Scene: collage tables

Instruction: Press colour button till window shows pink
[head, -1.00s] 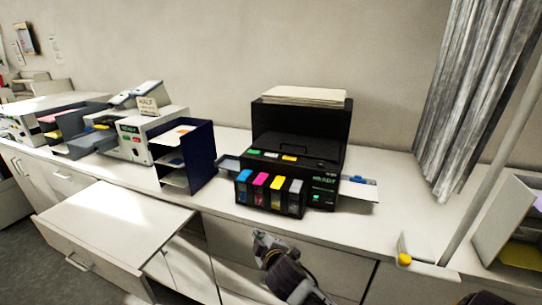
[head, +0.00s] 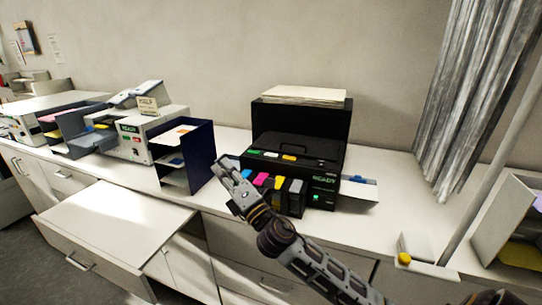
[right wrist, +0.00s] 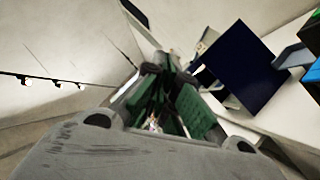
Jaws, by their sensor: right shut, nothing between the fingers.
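A black printer (head: 330,155) stands on the white counter. Its small window (head: 324,179) shows green "READY" lettering; I see no pink in it. A lit green button (head: 316,197) sits below the window. Small green, white and orange pieces (head: 289,157) lie along the printer's top front edge. I cannot tell which one is the colour button. My right gripper (head: 224,167) is shut and empty, raised in front of the printer's left side, apart from the buttons. It also shows in the right wrist view (right wrist: 168,72). My left gripper is not in view.
Ink tanks (head: 262,180) stand at the printer's front, partly hidden by my right gripper and arm. A navy shelf unit (head: 186,155) stands just left. A side tray (head: 360,192) juts out right.

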